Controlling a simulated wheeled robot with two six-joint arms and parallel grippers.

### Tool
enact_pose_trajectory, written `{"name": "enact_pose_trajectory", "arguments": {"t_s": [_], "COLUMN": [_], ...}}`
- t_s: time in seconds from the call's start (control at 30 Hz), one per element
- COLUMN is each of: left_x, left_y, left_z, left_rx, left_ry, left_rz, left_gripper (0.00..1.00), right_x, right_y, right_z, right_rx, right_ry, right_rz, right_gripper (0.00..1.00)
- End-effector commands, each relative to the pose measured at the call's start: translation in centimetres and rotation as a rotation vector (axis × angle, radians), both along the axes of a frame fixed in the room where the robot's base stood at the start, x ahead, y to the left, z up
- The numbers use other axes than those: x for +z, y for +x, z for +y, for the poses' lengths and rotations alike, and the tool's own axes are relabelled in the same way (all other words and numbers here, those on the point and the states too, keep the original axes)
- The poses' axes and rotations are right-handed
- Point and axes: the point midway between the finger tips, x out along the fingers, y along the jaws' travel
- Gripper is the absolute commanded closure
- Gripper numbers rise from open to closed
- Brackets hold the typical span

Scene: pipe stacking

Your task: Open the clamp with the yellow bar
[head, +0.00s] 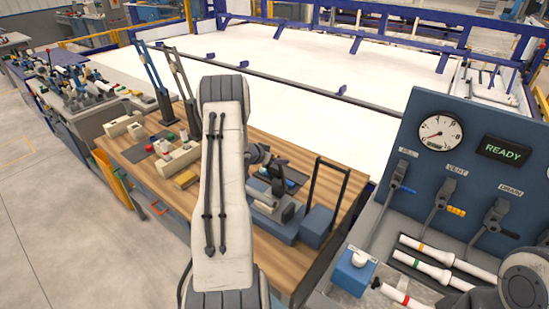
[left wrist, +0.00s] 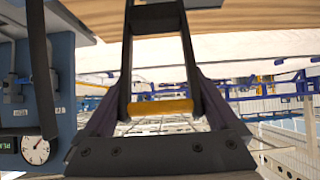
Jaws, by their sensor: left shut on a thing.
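The yellow bar (left wrist: 161,107) shows in the left wrist view as a crosspiece between two dark side arms of the clamp (left wrist: 155,18), whose far end meets the wooden bench. My left gripper (left wrist: 160,116) is shut on this bar, close to its palm. In the head view my left gripper (head: 279,172) is small and dark, low over the clamps on the bench. My left arm hides part of that area, and I cannot make out the yellow bar there.
A black upright frame (head: 329,172) on a blue block stands just right of my left gripper. The blue gauge panel (head: 468,150) with several levers is farther right. Pale blocks (head: 178,160) and two tall frames (head: 152,75) stand on the bench (head: 128,152) at left.

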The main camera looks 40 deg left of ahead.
Motion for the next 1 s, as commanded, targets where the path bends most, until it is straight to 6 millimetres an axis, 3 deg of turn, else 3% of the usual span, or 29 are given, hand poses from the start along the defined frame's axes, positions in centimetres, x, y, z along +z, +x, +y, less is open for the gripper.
{"name": "enact_pose_trajectory", "arguments": {"t_s": [0.2, 0.23, 0.57, 1.0], "left_x": [-0.8, -0.8, -0.2, 4.4], "left_y": [-0.3, -0.3, -0.6, -6.8], "left_z": [-0.3, -0.4, -0.1, -0.6], "left_rx": [-0.002, -0.002, 0.0, 0.001], "left_ry": [-0.007, -0.007, -0.003, -0.004], "left_rz": [0.014, 0.014, 0.008, 0.011], "left_gripper": [1.0, 0.03, 0.0, 0.0], "right_x": [-0.1, -0.1, -0.3, -2.4], "right_y": [0.0, 0.0, 0.0, 0.0], "right_z": [0.0, 0.0, 0.0, 0.0], "right_rx": [0.0, 0.0, 0.0, -0.004], "right_ry": [0.0, 0.0, 0.0, 0.0], "right_rz": [0.0, 0.0, 0.0, 0.0], "right_gripper": [1.0, 1.0, 1.0, 1.0]}}
